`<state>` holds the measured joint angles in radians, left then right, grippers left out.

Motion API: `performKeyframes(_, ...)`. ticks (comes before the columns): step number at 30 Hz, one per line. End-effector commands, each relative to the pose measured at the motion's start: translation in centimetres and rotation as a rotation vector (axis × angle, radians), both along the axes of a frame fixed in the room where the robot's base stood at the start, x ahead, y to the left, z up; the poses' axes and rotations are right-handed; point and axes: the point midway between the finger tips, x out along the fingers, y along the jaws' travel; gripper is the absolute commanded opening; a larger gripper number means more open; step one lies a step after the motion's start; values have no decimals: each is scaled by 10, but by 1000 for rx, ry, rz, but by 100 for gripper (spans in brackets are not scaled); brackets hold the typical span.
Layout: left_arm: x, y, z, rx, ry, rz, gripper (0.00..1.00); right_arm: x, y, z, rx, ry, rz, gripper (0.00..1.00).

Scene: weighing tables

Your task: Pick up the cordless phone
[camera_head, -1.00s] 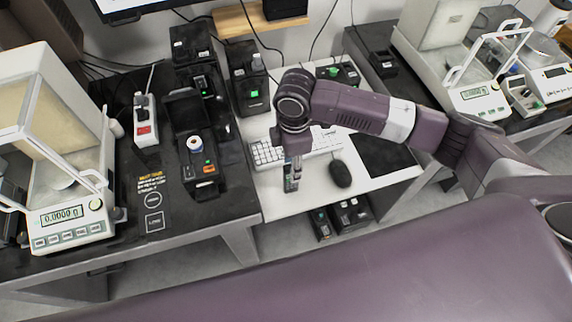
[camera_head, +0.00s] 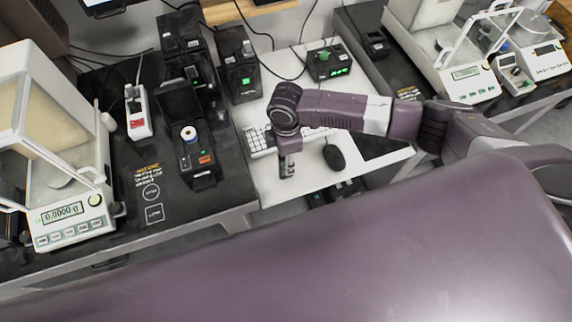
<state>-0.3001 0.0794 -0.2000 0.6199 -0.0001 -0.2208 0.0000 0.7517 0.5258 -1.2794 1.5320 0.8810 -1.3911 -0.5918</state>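I cannot clearly make out a cordless phone. A small black device (camera_head: 375,43) at the back of the right table could be a phone or its base, but it is too small to tell. My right gripper (camera_head: 287,172) points down over the white middle table, by the front of the keyboard, well to the left of and nearer than that device. Its fingers are small and dark, and I cannot tell whether they are open or hold anything. My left gripper is not in view.
A white keyboard (camera_head: 262,146) and a black mouse (camera_head: 334,158) lie on the white table (camera_head: 310,180). A balance (camera_head: 70,190) stands at left and another (camera_head: 462,75) at right. A black device with green display (camera_head: 329,64) stands behind my arm.

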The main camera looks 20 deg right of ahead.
Motion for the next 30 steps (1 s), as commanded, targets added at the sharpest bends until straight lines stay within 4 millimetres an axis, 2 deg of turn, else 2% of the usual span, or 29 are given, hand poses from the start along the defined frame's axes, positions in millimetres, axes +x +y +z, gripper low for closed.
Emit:
performKeyframes(3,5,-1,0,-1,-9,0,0,0,0,0,0,0,0,38)
performKeyframes(12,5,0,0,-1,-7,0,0,0,0,0,0,0,0,5)
performKeyframes(14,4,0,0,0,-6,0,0,0,0,0,0,0,0,0)
performKeyframes(30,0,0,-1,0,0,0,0,1,0,4,2,-2,-1,0)
